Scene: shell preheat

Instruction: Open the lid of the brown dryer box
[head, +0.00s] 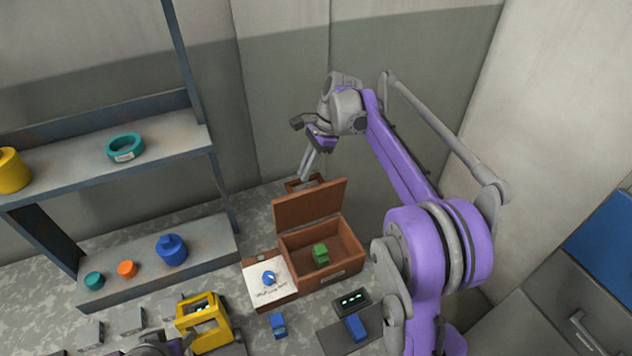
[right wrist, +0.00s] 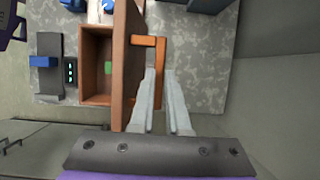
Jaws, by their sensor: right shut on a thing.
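The brown dryer box (head: 335,272) stands on the speckled bench, and its inside shows from above with a green block (head: 320,254) in it. Its lid (head: 310,205) stands raised, roughly upright, along the back edge. In the right wrist view the lid (right wrist: 126,62) is seen nearly edge-on. My right gripper (head: 309,165) is behind the lid, shut on the lid's brown handle (head: 292,184). The handle also shows between the fingers in the right wrist view (right wrist: 150,41). Part of my left arm shows at the bottom edge of the head view; its fingertips cannot be made out.
A white panel with a blue knob (head: 269,278) adjoins the box's left front. A dark pad with a blue block (head: 356,328) and a small display (head: 352,299) are in front. A yellow frame (head: 203,322) stands front left. A shelf (head: 165,262) holds colored parts.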

